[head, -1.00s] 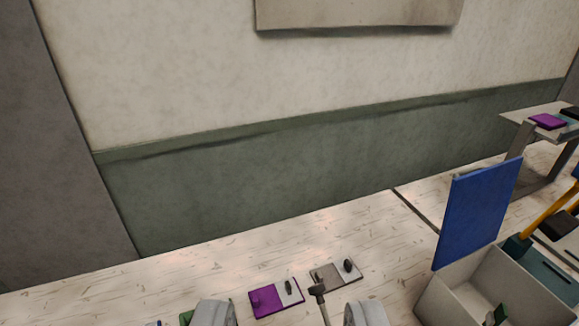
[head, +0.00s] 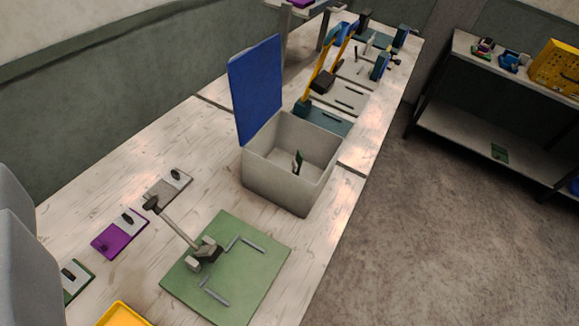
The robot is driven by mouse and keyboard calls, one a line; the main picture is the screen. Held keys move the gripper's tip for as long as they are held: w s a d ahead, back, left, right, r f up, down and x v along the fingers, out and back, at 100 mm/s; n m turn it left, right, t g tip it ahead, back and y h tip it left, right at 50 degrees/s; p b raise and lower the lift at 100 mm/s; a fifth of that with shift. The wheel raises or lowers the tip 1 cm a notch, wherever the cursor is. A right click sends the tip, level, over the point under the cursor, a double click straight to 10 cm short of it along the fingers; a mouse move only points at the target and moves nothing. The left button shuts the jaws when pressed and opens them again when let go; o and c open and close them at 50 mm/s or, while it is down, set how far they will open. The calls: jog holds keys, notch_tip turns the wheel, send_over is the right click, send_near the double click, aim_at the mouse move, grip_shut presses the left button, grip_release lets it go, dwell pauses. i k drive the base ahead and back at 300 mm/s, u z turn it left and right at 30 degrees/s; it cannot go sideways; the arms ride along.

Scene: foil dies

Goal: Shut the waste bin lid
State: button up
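The waste bin (head: 285,182) is a light grey open box on the wooden bench, in the middle of the head view. Its blue lid (head: 257,88) stands upright, open, along the bin's left edge. A grey part of my gripper (head: 22,250) shows at the left edge of the view, well apart from the bin and lid. Its fingertips are not clearly seen, so I cannot tell how far they are apart.
A green mat (head: 262,262) with metal brackets and a clamp lies in front of the bin. Purple (head: 118,236) and grey (head: 166,188) plates lie to its left. A yellow tray (head: 122,315) is at the bottom. Blue-and-yellow arm equipment (head: 322,75) stands behind the bin. Open floor lies right.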

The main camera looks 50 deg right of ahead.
aim_at(255, 74)
jog(key=u, duration=2.35)
jog(key=k, duration=1.25)
jog(key=z, duration=2.35)
jog(key=i, duration=0.35)
jog(key=z, duration=0.05)
